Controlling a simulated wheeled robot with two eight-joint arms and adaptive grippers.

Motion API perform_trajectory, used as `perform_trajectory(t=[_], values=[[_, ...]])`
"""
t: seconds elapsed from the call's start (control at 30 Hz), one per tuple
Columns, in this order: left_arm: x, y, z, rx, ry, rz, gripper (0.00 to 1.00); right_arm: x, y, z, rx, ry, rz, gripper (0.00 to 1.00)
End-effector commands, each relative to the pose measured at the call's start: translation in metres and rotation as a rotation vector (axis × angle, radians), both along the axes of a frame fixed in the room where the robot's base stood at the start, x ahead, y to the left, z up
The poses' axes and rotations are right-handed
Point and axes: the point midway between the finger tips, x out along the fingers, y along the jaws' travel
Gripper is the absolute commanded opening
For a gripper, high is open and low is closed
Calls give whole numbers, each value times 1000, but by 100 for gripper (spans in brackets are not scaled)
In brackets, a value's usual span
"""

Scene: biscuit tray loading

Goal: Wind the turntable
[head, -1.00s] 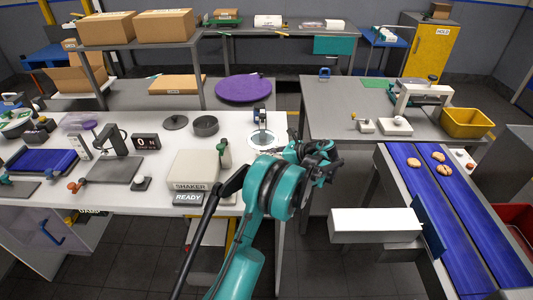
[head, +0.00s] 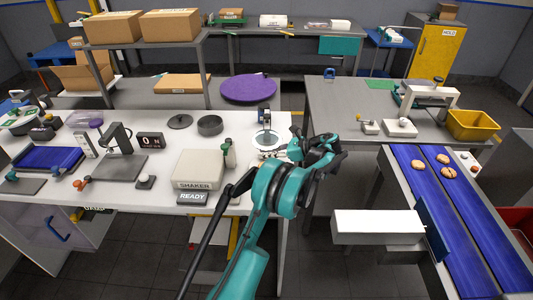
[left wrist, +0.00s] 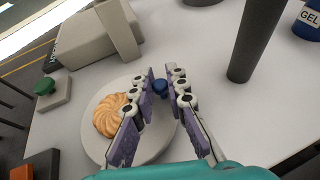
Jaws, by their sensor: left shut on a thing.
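The turntable (head: 264,137) is a pale round disc near the right edge of the white table. In the left wrist view its disc (left wrist: 157,132) carries a round golden swirled biscuit (left wrist: 109,115) and a small blue knob (left wrist: 160,87) near the rim. My left gripper (head: 271,151) is at the near side of the disc. In the left wrist view its purple-padded fingers (left wrist: 160,92) are closed about the blue knob, which they partly hide. The biscuit lies left of the fingers. My right gripper is not in view.
A grey boxy device (left wrist: 90,38) and a green button (left wrist: 45,87) stand beside the disc, with a dark post (left wrist: 257,40) on the other side. The shaker box (head: 198,168) stands left of my arm. Blue conveyors (head: 432,200) carry several biscuits at right.

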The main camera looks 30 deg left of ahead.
Motion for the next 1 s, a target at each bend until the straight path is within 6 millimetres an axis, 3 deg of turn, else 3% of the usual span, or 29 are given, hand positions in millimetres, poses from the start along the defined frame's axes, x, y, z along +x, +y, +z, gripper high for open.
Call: perform_trajectory(t=[0.13,0.17,0.2,0.57,0.67,1.0], values=[[0,0,-1,-2,1,1,0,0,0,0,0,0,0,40],[0,0,-1,-2,1,1,16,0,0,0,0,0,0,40],[0,0,-1,-2,1,1,23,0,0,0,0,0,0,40],[1,-4,1,-1,0,-1,23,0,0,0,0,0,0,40],[5,-15,5,-1,0,-4,23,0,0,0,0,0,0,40],[24,-78,33,-1,1,-3,23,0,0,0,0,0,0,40]])
